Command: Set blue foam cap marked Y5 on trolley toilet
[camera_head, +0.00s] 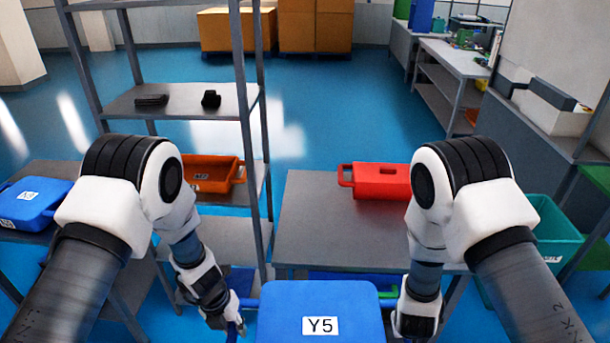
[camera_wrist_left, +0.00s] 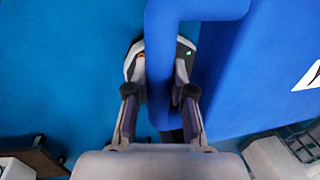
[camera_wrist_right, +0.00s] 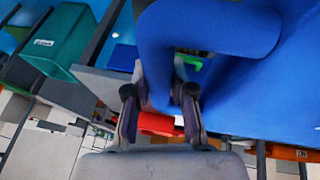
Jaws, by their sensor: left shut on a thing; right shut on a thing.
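The blue foam cap marked Y5 (camera_head: 290,300) is at the bottom centre of the head view, held between my two arms. My left gripper (camera_head: 238,328) is shut on the cap's left handle; in the left wrist view the fingers (camera_wrist_left: 160,100) close around the blue handle bar (camera_wrist_left: 160,60). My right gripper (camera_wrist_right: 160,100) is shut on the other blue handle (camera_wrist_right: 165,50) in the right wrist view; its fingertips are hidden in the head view. The cap's body also fills the right side of both wrist views. I cannot make out the trolley toilet.
A grey table (camera_head: 310,215) stands ahead with a red box (camera_head: 380,181) on it. A grey shelf rack (camera_head: 180,103) stands left, with an orange tray (camera_head: 212,175). A blue case (camera_head: 35,203) is at far left, a teal bin (camera_head: 555,235) at right. Open blue floor lies beyond.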

